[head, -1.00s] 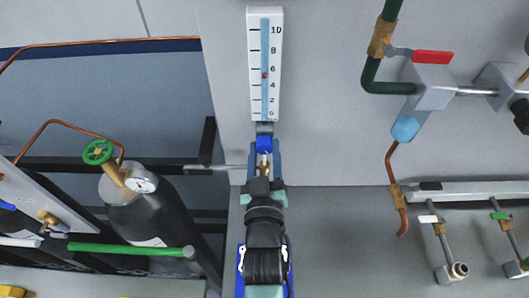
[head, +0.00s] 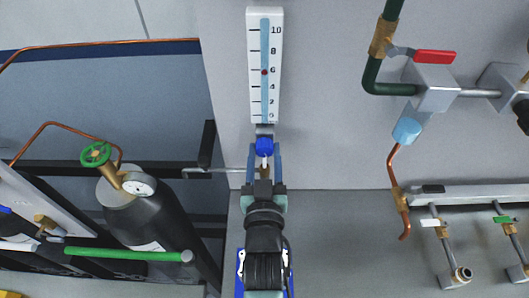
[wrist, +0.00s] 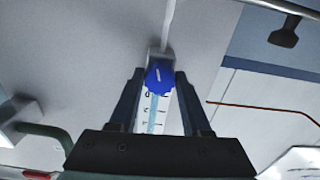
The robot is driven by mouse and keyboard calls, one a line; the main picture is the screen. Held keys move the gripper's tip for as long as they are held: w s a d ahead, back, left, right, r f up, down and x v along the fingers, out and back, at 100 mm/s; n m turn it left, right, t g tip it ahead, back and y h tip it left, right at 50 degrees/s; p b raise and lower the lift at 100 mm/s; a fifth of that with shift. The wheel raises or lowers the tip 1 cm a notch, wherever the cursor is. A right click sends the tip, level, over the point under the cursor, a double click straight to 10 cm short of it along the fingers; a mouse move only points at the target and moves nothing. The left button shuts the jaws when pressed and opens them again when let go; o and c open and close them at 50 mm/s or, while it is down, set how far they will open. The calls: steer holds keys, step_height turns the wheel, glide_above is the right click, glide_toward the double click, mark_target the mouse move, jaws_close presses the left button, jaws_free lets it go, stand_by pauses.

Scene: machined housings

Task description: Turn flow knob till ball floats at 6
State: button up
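The flowmeter (head: 281,45) is an upright white scale on the grey wall, marked 0 to 10, with a pale blue tube. Its small red ball (head: 264,72) floats at about the 6 mark, perhaps a hair below it. The blue flow knob (head: 264,147) sits at the tube's foot. It also shows in the wrist view (wrist: 159,78), with a white pointer line on its face. My gripper (head: 264,160) is open, one finger on each side of the knob. The wrist view (wrist: 159,74) shows a narrow gap between each finger and the knob.
A dark gas cylinder (head: 150,220) with a green handwheel (head: 96,154) and gauge stands at left. A red-handled valve (head: 434,57) and green pipe are at right, with small taps (head: 445,240) below. The wall just beside the flowmeter is clear.

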steer(key=o, duration=0.4)
steer(key=shift+s, duration=0.55)
steer(key=shift+s+b, duration=1.85)
steer(key=shift+s, duration=4.15)
steer(key=w+r+t, duration=0.2)
steer(key=w+r, duration=0.1)
steer(key=r, duration=0.5)
steer(key=w+r+t, duration=0.1)
steer(key=w+r, duration=0.2)
steer(key=r, duration=0.4)
steer(key=s+r+t, duration=0.1)
steer(key=r+t, duration=0.1)
steer(key=r, duration=0.8)
steer(key=s+r+t, duration=0.2)
steer(key=r, duration=0.9)
steer(key=s+r+t, duration=0.2)
steer(key=r, duration=0.8)
steer(key=shift+s+d+r+m, duration=0.1)
steer(key=shift+s+r+m, duration=0.1)
steer(key=shift+r+m, duration=0.15)
